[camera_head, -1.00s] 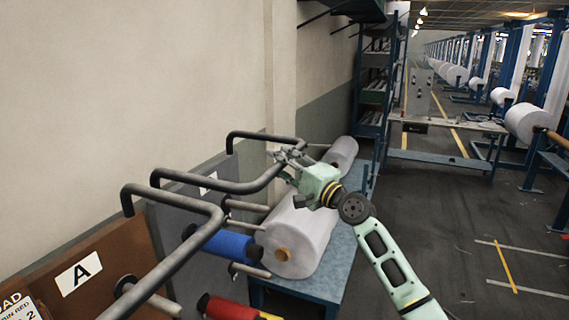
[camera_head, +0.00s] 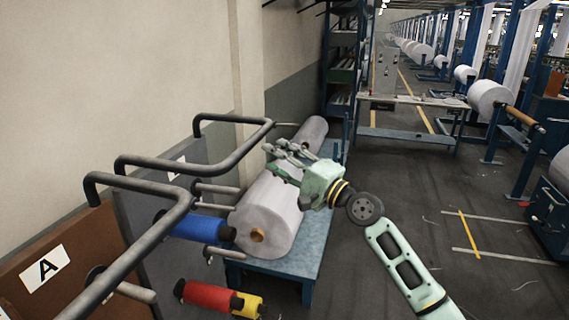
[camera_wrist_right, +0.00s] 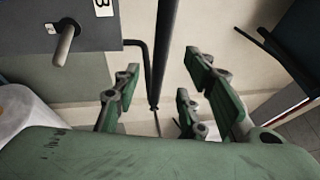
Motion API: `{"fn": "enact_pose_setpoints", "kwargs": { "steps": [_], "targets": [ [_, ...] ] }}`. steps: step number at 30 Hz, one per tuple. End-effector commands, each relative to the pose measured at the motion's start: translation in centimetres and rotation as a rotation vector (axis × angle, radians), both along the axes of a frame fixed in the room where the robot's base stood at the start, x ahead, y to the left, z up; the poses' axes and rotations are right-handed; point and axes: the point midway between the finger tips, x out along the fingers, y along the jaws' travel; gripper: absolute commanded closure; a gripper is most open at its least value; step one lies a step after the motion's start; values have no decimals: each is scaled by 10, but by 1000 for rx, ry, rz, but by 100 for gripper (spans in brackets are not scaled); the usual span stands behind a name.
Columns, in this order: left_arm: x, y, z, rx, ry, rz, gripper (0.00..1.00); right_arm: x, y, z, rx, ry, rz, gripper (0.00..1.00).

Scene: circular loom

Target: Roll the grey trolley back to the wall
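The grey trolley shows as a grey upright panel (camera_head: 135,218) beside the wall, with dark bent handle bars (camera_head: 235,119) above it. My right gripper (camera_head: 272,160) is just right of the far handle bar, in front of the white roll. Its fingers are spread and empty; in the wrist view (camera_wrist_right: 160,88) a dark bar shows beyond the gap. I cannot tell exactly how far it is. My left gripper is not in view.
A brown panel marked A (camera_head: 55,262) stands at the near left. Blue (camera_head: 195,227) and red (camera_head: 207,296) spools sit on pegs. A blue table (camera_head: 310,245) carries white rolls (camera_head: 268,215). Shelves (camera_head: 342,75) stand behind.

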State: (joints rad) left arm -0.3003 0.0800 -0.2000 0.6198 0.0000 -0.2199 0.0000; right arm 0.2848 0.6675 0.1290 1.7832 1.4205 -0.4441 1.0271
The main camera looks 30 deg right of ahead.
Motion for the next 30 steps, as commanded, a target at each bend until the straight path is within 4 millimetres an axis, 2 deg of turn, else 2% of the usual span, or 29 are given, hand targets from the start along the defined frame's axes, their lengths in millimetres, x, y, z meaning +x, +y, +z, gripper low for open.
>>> {"fn": "enact_pose_setpoints", "kwargs": {
  "steps": [3,8,24,26,28,29,30],
  "targets": [
    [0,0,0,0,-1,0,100,-12,-4,-3,0,2,0,61],
    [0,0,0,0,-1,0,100,-19,-6,-4,1,1,1,61],
    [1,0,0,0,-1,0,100,-20,-6,-5,0,1,1,61],
    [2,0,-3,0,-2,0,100,-20,-5,-13,-8,8,1,61],
    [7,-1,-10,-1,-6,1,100,-19,-1,-34,-36,23,0,61],
    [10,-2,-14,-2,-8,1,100,-19,2,-48,-54,35,0,61],
    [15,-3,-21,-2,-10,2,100,-19,6,-72,-89,56,-1,61]
  ]
}}
